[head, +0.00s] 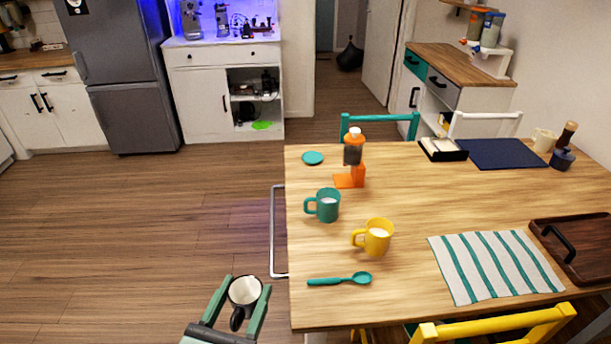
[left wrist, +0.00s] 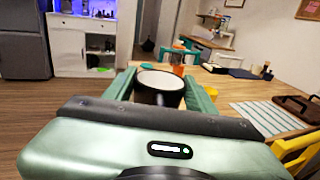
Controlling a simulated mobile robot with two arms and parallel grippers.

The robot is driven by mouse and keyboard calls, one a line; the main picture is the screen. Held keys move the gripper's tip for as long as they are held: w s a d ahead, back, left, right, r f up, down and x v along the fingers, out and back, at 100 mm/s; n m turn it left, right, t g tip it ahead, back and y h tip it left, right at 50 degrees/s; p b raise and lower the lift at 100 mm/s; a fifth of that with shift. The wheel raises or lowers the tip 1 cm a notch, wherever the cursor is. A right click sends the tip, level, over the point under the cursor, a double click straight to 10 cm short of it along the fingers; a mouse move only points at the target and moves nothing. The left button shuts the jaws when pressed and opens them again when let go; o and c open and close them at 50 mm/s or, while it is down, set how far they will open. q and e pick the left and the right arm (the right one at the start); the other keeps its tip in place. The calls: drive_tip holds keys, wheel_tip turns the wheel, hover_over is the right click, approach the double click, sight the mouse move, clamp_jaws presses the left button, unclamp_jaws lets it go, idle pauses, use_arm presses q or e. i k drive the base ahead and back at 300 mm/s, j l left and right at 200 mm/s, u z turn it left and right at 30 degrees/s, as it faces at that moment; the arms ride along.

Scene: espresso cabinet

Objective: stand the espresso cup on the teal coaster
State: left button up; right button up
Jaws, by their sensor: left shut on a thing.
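The espresso cup (head: 244,292), dark outside and white inside, is between the fingers of my left gripper (head: 246,291), which is shut on it. The cup is upright, held over the floor just left of the table's front left corner. It also shows in the left wrist view (left wrist: 161,81), its lower part hidden by the gripper body. The teal coaster (head: 313,158) is a small round disc lying flat near the table's far left corner, with nothing on it. The cup is well apart from it. My right gripper is not in view.
On the wooden table (head: 400,195) stand a teal mug (head: 328,205), a yellow mug (head: 378,238) and an orange stand with a dark container (head: 353,160). A teal spoon (head: 340,280) lies near the front edge. A striped cloth (head: 495,265) and brown tray (head: 580,245) lie right.

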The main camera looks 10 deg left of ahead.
sight(309, 158)
drive_tip(key=k+z, duration=0.2)
drive_tip(key=z, duration=0.25)
drive_tip(key=k+z, duration=0.15)
drive_tip(key=z, duration=0.25)
drive_tip(key=k+l+z, duration=0.15)
drive_tip(key=z, duration=0.3)
drive_tip(key=i+j+z, duration=0.1)
drive_tip(key=j, duration=0.7)
drive_tip(key=i+j+z, duration=0.15)
drive_tip(key=j, duration=0.65)
drive_tip(key=j+z, duration=0.1)
drive_tip(key=j, duration=1.5)
drive_tip(key=i+j, duration=0.1)
drive_tip(key=j, duration=0.65)
